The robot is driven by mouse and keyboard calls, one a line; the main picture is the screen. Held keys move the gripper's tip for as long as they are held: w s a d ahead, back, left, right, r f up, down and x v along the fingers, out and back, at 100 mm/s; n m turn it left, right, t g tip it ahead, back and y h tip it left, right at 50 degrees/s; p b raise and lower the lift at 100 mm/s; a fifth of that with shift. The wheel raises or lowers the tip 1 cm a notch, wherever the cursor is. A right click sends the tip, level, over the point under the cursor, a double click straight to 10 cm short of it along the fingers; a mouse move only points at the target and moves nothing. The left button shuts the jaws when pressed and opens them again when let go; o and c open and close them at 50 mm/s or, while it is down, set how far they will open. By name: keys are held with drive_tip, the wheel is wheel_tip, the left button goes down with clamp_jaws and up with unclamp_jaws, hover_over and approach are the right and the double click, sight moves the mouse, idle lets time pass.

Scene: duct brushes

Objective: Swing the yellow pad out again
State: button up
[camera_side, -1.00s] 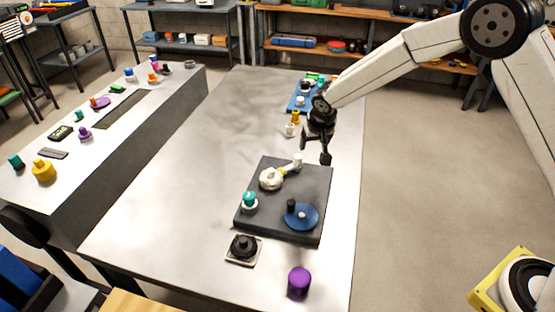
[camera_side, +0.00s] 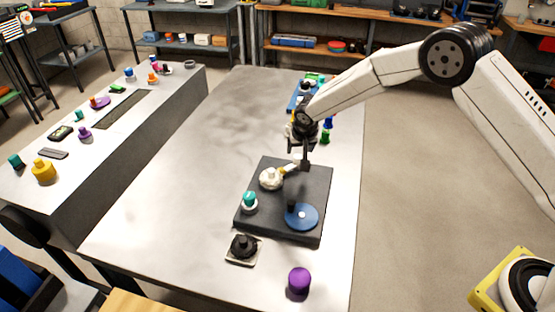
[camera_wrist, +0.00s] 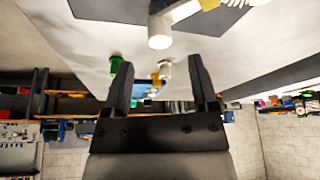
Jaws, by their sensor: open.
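The yellow pad (camera_side: 287,169) is a short yellow arm section reaching from a white knobbed hub (camera_side: 271,179) on the dark board (camera_side: 262,205). In the wrist view a yellow part (camera_wrist: 208,4) shows at the top edge, beside a white upright post (camera_wrist: 160,32). My gripper (camera_side: 305,165) is at the board's back edge, close to the post end of the arm; it hides the post in the side view. In the wrist view the fingers of my gripper (camera_wrist: 161,72) are apart, with the white post above them and nothing clearly between them.
A blue disc (camera_side: 303,216) with a black knob and a teal-topped white knob (camera_side: 249,202) sit on the board. A black knob on a plate (camera_side: 243,248) and a purple cylinder (camera_side: 299,280) stand in front. Small pieces, including a green one (camera_side: 325,138), stand behind my gripper.

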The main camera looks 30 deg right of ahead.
sight(298, 157)
drive_tip(key=shift+x, duration=2.7)
clamp_jaws()
